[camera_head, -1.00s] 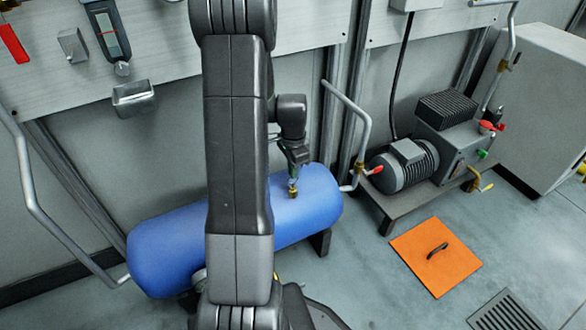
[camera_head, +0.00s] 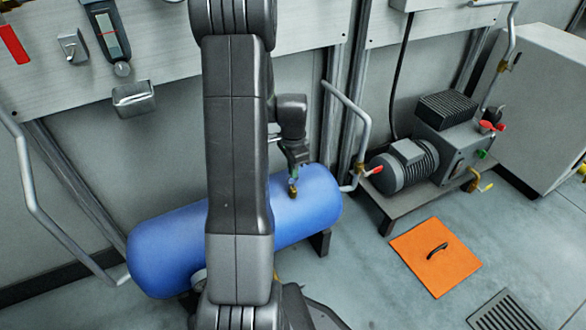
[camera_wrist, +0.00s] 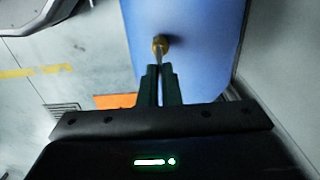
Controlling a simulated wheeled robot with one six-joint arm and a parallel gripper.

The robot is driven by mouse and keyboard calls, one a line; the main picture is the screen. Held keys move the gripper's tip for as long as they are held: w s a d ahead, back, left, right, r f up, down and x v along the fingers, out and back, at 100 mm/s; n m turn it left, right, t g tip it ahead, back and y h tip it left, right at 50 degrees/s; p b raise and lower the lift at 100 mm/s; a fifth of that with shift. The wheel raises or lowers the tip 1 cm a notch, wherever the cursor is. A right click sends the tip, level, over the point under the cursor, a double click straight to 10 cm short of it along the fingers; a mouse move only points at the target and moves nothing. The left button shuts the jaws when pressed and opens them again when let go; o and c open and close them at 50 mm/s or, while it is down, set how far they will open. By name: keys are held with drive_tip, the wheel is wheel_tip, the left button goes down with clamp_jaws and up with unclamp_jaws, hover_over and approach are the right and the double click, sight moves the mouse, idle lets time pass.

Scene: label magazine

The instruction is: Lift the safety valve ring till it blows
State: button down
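The blue air tank (camera_head: 165,245) lies on its side below the wall panel; it also fills the upper middle of the wrist view (camera_wrist: 200,30). The small brass safety valve (camera_head: 292,191) stands on top of the tank, and it shows just beyond my fingertips in the wrist view (camera_wrist: 160,44). My gripper (camera_wrist: 159,72) is above the valve, its two dark fingers close together around a thin piece that runs from the valve, which looks like the ring. The ring itself is mostly hidden between the fingers. In the head view my gripper (camera_head: 294,174) is small and partly blurred.
A motor and pump unit (camera_head: 405,165) with red-handled valves stands to the right. A bent grey pipe (camera_head: 350,110) rises just right of the tank. An orange plate (camera_head: 425,270) and a floor grate (camera_head: 503,312) lie on open floor at the lower right.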

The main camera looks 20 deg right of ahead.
drive_tip(key=shift+r+p, duration=0.65)
drive_tip(key=shift+r, duration=0.05)
drive_tip(key=c, duration=1.6)
unclamp_jaws()
wheel_tip(320, 180, up, 14)
drive_tip(key=p, duration=0.4)
drive_tip(key=shift+f, duration=0.15)
wheel_tip(320, 180, down, 15)
drive_tip(key=b, duration=0.5)
drive_tip(key=shift+b, duration=0.3)
